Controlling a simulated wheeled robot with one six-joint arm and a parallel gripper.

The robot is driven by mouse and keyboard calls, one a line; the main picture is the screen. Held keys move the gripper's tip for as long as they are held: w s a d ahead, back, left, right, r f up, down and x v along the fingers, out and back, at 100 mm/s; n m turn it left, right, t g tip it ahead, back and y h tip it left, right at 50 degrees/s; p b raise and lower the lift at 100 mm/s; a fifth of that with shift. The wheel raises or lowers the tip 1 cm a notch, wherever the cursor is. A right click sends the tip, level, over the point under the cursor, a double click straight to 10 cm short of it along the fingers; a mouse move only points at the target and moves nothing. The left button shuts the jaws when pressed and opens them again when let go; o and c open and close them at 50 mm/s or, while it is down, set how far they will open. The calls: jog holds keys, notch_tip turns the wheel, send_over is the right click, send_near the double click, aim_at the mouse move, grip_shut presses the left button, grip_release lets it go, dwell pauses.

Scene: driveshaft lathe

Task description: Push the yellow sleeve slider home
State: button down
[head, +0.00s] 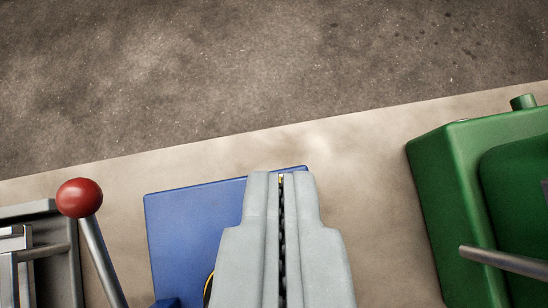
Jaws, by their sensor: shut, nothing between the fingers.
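My gripper (281,176) is shut and empty, its grey fingers side by side over a blue plate (190,225). A thin yellow curved edge (208,287) shows just left of the fingers near the bottom of the view. It may belong to the yellow sleeve slider, but most of it is hidden behind my gripper, so I cannot tell. A tiny yellowish speck shows in the slit between the fingertips. I cannot tell whether the fingers touch anything.
A lever with a red ball knob (79,197) stands at left beside a grey metal fixture (58,245). A green machine housing (450,190) with a metal rod (505,262) stands at right.

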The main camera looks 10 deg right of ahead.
jog(key=x, duration=1)
jog(key=shift+s+f, duration=0.1)
jog(key=shift+s+a+f, duration=0.15)
jog(key=shift+s+a, duration=0.05)
jog(key=shift+s, duration=0.7)
jog(key=shift+s+a+f, duration=0.15)
jog(key=shift+s+a, duration=0.05)
jog(key=shift+s, duration=0.75)
jog(key=s, duration=0.5)
jog(key=shift+s+f, duration=0.1)
jog(key=shift+s, duration=0.2)
jog(key=v, duration=1.7)
jog(key=shift+r, duration=0.3)
